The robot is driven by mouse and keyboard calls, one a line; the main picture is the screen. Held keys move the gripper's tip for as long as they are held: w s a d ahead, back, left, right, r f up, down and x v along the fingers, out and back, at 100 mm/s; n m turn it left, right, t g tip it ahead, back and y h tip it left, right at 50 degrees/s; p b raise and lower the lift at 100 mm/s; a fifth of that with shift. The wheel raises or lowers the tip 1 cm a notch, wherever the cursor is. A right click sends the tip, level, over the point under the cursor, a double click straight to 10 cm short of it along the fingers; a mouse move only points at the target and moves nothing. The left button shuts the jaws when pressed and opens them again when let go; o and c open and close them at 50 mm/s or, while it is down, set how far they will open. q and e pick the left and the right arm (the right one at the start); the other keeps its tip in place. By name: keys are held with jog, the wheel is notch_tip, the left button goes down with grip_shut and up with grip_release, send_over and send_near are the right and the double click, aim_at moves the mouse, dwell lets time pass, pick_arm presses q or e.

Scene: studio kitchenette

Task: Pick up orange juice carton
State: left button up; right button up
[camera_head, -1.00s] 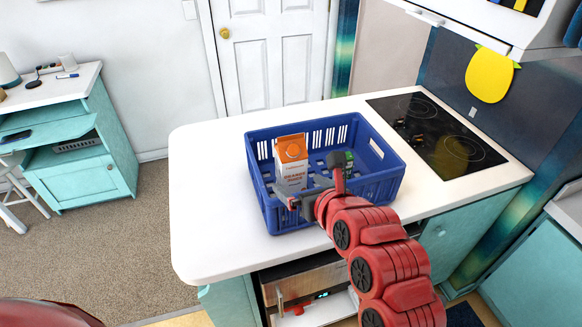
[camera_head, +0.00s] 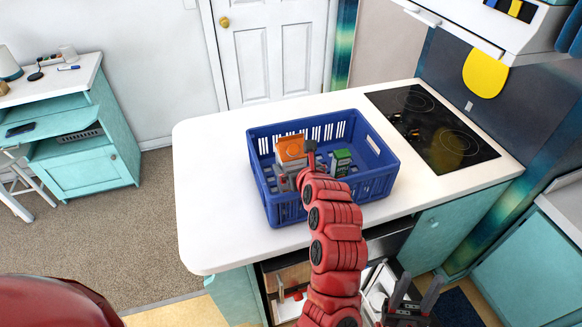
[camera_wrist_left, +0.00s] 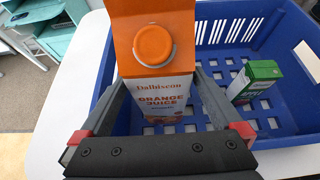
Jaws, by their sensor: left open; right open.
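The orange juice carton (camera_head: 291,149), white with an orange top and round cap, stands upright in the blue basket (camera_head: 372,185) at its left side. My left gripper (camera_head: 297,166) is open at the carton. In the left wrist view the carton (camera_wrist_left: 153,95) stands between the two spread fingers of my left gripper (camera_wrist_left: 158,82); I cannot tell whether they touch it. My right gripper (camera_head: 412,297) is open and empty at the bottom right, in front of the counter, away from the basket.
A green and white apple juice carton (camera_head: 341,163) stands in the basket, right of the orange juice; it also shows in the left wrist view (camera_wrist_left: 256,80). The basket rests on a white counter (camera_head: 210,190) beside a black cooktop (camera_head: 437,130). The counter's left part is clear.

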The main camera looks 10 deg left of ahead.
pick_arm(q)
jog(key=shift+p+x, duration=0.35)
jog(key=shift+x, duration=0.85)
jog(key=shift+w+a+f, duration=0.15)
jog(key=shift+w+a, duration=0.05)
jog(key=shift+w, duration=0.05)
grip_shut()
